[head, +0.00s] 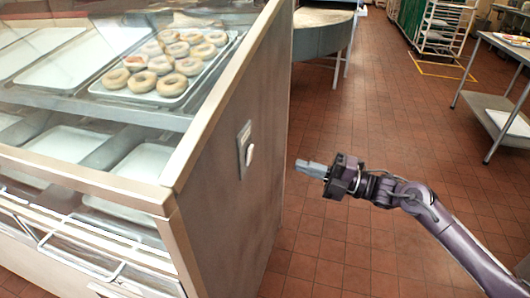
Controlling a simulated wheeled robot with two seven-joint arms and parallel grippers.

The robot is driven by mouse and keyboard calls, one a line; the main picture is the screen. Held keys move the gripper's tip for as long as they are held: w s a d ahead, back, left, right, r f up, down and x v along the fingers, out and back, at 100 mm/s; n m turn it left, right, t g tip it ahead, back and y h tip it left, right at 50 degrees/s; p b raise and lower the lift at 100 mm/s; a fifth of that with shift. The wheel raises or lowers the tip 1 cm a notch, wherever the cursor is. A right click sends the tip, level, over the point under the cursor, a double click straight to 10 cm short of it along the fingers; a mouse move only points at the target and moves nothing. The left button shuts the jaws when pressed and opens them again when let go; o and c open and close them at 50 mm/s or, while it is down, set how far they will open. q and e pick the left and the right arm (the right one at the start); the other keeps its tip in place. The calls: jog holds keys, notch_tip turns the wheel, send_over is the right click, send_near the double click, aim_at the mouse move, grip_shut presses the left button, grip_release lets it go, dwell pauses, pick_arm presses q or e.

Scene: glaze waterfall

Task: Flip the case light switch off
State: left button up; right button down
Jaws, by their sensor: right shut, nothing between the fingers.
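The light switch (249,153) is a white rocker on a grey plate, set on the brown side panel of the display case (227,205). My right gripper (299,165) is shut and empty. It points left toward the panel, to the right of the switch in the picture and apart from it. My purple right arm reaches in from the lower right. My left gripper is out of view.
A tray of donuts (225,50) sits on the case's upper shelf, with empty trays beside and below it. Red tile floor (330,240) is open right of the case. A metal table (490,100) and a rack (445,25) stand farther back.

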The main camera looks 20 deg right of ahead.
aim_at(252, 151)
jog(key=shift+p+x, duration=1.25)
jog(key=shift+x, duration=4.05)
jog(key=shift+w+a+r+g+h+p, duration=0.1)
jog(key=shift+a+r+g+h+p, duration=0.15)
jog(key=shift+r+g+h+p, duration=0.25)
jog(key=shift+f, duration=0.2)
